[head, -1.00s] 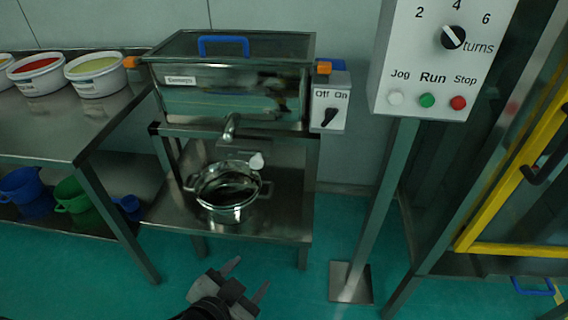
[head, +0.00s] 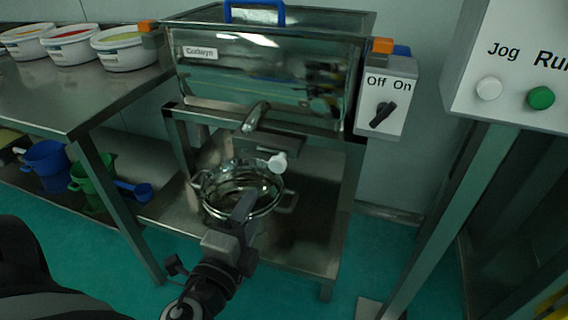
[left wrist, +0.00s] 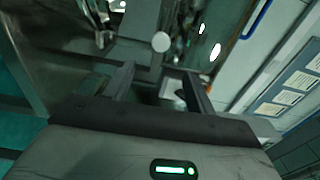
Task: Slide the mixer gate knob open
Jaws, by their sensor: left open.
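The mixer (head: 250,75) is a steel tank with a lid on a steel stand. A small white round knob (head: 277,162) sits under the tank, below the spout (head: 254,117); it also shows in the left wrist view (left wrist: 161,42), just beyond the fingers. I take it for the gate knob. A steel pot (head: 240,190) stands below on the shelf. My left gripper (head: 244,205) is in front of the pot, below and left of the knob. In the left wrist view its fingers (left wrist: 157,85) are apart with nothing held. My right gripper is not in view.
An Off/On switch box (head: 385,103) is on the tank's right. A control box (head: 510,70) on a post (head: 440,220) stands farther right. A steel table (head: 70,95) with several tubs is at the left. Floor is clear between stand and post.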

